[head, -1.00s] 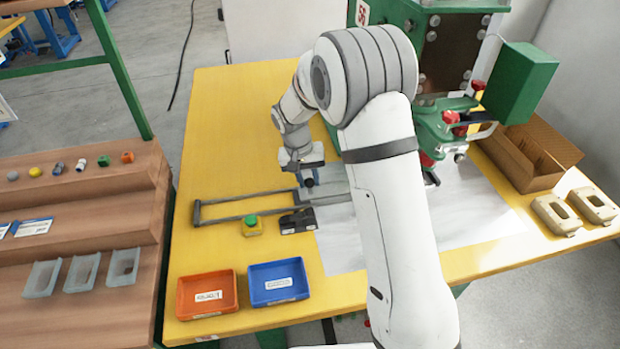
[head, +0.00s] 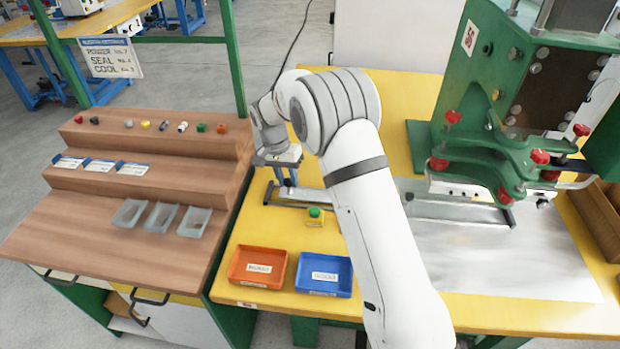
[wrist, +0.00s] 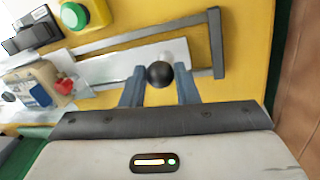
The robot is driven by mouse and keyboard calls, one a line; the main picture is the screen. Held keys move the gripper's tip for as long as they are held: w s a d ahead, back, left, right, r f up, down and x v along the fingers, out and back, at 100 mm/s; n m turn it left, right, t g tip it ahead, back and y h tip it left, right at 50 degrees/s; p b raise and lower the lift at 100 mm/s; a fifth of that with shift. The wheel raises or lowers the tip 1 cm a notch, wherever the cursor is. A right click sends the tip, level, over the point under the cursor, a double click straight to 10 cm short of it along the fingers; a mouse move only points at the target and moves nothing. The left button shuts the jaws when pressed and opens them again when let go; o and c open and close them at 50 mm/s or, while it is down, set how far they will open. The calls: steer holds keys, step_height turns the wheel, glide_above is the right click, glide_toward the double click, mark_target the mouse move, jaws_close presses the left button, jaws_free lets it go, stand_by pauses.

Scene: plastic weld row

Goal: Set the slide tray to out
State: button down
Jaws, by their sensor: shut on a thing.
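The slide tray is a pale metal plate with a round black knob. In the wrist view the tray (wrist: 118,68) lies between grey rails (wrist: 150,24), with its knob end near the rails' closed end. The knob (wrist: 160,74) sits between the fingers of my gripper (wrist: 160,82), which is shut on it. In the head view my gripper (head: 287,182) is over the left end of the rails, and the tray (head: 312,194) shows partly beside it. My arm hides part of the tray and rails there.
A green press (head: 500,110) with red knobs stands at the right. A yellow box with a green button (head: 315,216) sits just in front of the rails. An orange bin (head: 257,265) and a blue bin (head: 324,274) are at the front. Wooden shelves (head: 150,150) stand left.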

steer(key=shift+w+a, duration=0.15)
steer(key=shift+a, duration=1.1)
steer(key=shift+r, duration=0.1)
steer(key=c, duration=1.1)
jaws_free()
steer(key=r, duration=0.2)
steer(key=a+r, duration=0.1)
steer(key=r, duration=0.4)
steer(key=shift+w+a+r, duration=0.25)
steer(key=shift+a, duration=0.05)
